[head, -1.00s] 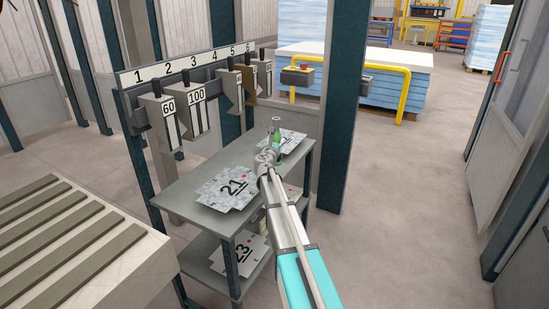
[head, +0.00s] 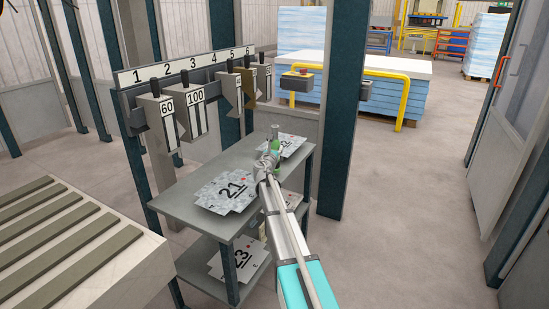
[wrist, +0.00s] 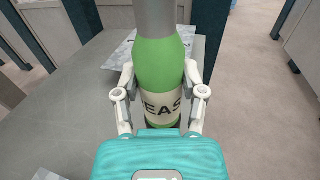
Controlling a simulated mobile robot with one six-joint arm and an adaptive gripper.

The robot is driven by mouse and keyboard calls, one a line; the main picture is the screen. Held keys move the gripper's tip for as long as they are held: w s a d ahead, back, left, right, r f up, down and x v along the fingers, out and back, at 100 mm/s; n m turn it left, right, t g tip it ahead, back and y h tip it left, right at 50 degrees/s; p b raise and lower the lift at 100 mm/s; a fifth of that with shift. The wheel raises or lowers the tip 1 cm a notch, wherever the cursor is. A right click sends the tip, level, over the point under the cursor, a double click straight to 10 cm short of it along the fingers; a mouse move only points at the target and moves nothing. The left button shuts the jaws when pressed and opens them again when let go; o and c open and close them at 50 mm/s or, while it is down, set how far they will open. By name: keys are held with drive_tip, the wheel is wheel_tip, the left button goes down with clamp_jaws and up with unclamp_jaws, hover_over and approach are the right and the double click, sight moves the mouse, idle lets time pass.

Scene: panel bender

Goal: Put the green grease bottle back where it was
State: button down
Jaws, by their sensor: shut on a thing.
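The green grease bottle (wrist: 160,68) stands upright between the two fingers of my gripper (wrist: 160,105) in the wrist view. It has a grey top and a pale label reading "EAS". My gripper is shut on it. In the head view the bottle (head: 275,140) shows small beyond my gripper (head: 268,160), over the far part of the grey table (head: 195,208). The bottle's base is partly hidden by my gripper, so I cannot tell whether it touches the table top.
A stack of sheets marked 21 (head: 228,192) lies on the table, with another sheet (head: 291,145) by the bottle. Sheets marked 23 (head: 240,262) lie on the lower shelf. A numbered tool rack (head: 185,66) stands behind; a dark post (head: 340,120) rises at right.

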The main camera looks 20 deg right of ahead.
drive_tip(key=shift+f+b, duration=0.9)
drive_tip(key=shift+f, duration=0.35)
drive_tip(key=shift+f, duration=0.15)
drive_tip(key=shift+c, duration=0.8)
unclamp_jaws()
drive_tip(key=shift+r, duration=0.25)
drive_tip(key=v, duration=1.2)
drive_tip(key=shift+s, duration=0.1)
